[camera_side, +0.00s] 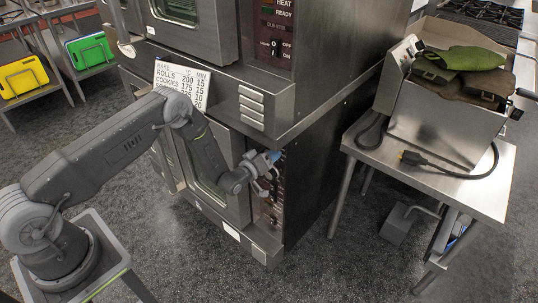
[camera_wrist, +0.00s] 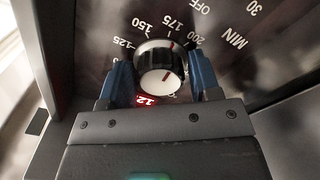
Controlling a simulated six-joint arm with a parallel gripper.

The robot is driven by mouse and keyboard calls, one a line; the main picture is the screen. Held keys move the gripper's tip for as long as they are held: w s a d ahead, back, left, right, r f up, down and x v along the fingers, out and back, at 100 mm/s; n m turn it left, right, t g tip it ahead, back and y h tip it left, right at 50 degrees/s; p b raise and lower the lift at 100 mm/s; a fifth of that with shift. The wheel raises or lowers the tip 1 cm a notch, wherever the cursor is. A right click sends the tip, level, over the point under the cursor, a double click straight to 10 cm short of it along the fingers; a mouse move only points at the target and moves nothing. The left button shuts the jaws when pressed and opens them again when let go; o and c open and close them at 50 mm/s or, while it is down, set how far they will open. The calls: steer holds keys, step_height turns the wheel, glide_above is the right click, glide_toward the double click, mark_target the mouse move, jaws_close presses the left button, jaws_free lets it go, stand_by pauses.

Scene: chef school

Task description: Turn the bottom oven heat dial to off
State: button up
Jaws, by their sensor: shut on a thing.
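In the side view, my gripper (camera_side: 268,162) is at the upper part of the bottom oven's control panel (camera_side: 270,205). The arm hides the dial there.
The bottom oven's glass door (camera_side: 206,160) is left of the panel. A small red display (camera_wrist: 147,100) shows beside the dial. A steel table (camera_side: 480,190) with a fryer-like unit (camera_side: 440,125) and a loose plug cord stands to the right.

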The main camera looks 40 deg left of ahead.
steer(key=n, duration=0.6)
steer(key=shift+n, duration=0.3)
steer(key=n, duration=0.6)
steer(key=shift+r, duration=0.1)
steer(key=n, duration=0.6)
steer(key=shift+n, duration=0.3)
steer(key=n, duration=0.6)
steer(key=shift+n, duration=0.3)
steer(key=o, duration=0.7)
steer(key=shift+r, duration=0.1)
steer(key=s, duration=1.4)
